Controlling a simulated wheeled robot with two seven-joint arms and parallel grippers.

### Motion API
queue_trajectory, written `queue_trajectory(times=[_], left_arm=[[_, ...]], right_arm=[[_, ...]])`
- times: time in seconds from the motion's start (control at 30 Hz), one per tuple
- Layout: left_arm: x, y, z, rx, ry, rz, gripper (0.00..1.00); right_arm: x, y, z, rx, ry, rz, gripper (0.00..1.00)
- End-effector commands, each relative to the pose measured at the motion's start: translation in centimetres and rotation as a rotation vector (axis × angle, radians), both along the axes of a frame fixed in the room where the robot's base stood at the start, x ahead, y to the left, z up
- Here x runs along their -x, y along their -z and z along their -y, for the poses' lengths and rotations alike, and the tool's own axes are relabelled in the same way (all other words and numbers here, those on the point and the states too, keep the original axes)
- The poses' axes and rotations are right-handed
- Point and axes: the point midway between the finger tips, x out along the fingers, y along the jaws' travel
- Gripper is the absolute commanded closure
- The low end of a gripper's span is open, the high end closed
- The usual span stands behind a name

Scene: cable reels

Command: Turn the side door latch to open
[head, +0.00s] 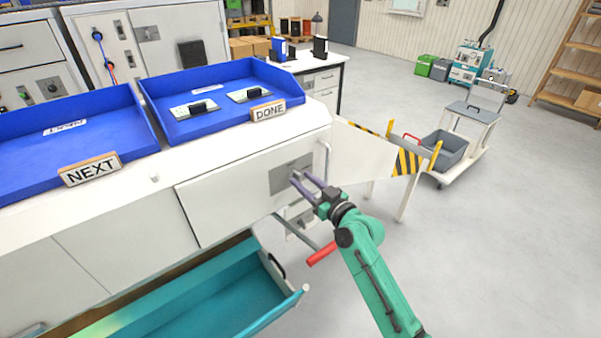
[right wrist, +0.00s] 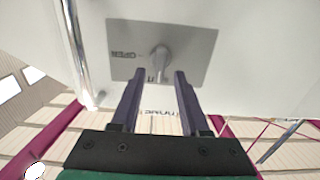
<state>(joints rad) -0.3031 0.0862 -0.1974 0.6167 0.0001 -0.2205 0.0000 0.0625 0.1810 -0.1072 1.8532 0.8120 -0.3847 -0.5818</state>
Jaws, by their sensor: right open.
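The side door (head: 225,205) is a white panel at the front of the white bench and looks closed. Its latch is a small grey knob (right wrist: 160,55) on a grey metal plate (right wrist: 195,42); the plate also shows in the head view (head: 280,182). The word OPEN is printed left of the knob in the wrist view; another marking below it is partly hidden. My right gripper (right wrist: 159,76) is open, its two dark fingers pointing at the plate on either side of the knob's lower end. I cannot tell whether they touch it. My left gripper is not in view.
A teal drawer (head: 215,305) stands open below the door. A metal bar (head: 326,160) is at the bench's right corner, with a red-handled lever (head: 321,254) below. Blue trays (head: 185,131) stand on top. Floor at the right is clear before a cart (head: 462,145).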

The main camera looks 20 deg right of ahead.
Motion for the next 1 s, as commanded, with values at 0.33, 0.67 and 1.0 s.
queue_trajectory(times=[0.33,0.67,1.0], left_arm=[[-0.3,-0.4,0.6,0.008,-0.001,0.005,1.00],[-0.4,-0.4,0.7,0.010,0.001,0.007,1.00],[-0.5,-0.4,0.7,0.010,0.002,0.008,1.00]], right_arm=[[-1.8,0.1,-0.7,-0.001,0.000,-0.001,0.55],[-1.8,0.2,-0.7,-0.001,0.000,-0.003,1.00],[-1.8,0.2,-0.6,-0.067,0.000,-0.030,1.00]])
